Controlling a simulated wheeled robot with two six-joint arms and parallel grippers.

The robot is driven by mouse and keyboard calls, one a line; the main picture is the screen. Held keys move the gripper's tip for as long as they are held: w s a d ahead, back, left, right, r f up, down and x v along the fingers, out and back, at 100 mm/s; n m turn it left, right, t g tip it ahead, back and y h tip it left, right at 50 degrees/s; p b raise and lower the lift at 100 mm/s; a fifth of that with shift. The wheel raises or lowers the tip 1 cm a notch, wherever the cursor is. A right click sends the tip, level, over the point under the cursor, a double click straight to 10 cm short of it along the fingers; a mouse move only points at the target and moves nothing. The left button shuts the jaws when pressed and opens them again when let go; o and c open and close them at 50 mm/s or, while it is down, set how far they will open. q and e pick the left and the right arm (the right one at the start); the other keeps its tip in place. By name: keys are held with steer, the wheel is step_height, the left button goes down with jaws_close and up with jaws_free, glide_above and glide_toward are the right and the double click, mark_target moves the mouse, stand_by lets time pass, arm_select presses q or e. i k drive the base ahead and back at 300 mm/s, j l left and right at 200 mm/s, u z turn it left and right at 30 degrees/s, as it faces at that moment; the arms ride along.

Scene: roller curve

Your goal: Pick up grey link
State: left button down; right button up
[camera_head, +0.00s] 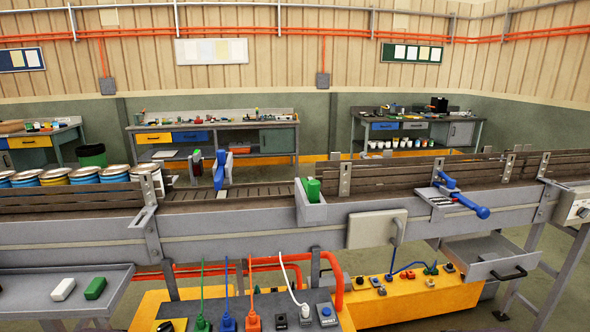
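I cannot tell for certain which thing is the grey link. A dark grey upright piece (195,167) stands at the back of the roller conveyor, left of the middle, with small coloured spots on it. A blue upright piece (219,171) stands just to its right, apart from it. Neither of my grippers nor my arms shows in the head view.
The grey conveyor rail (250,220) crosses the view. A bin with a green block (313,189) hangs on it, and a blue-handled device (462,197) sits at right. A left tray (55,308) holds a white block (63,289) and a green block (95,288). Cables rise in front.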

mark_target(492, 256)
steer(key=z, duration=1.45)
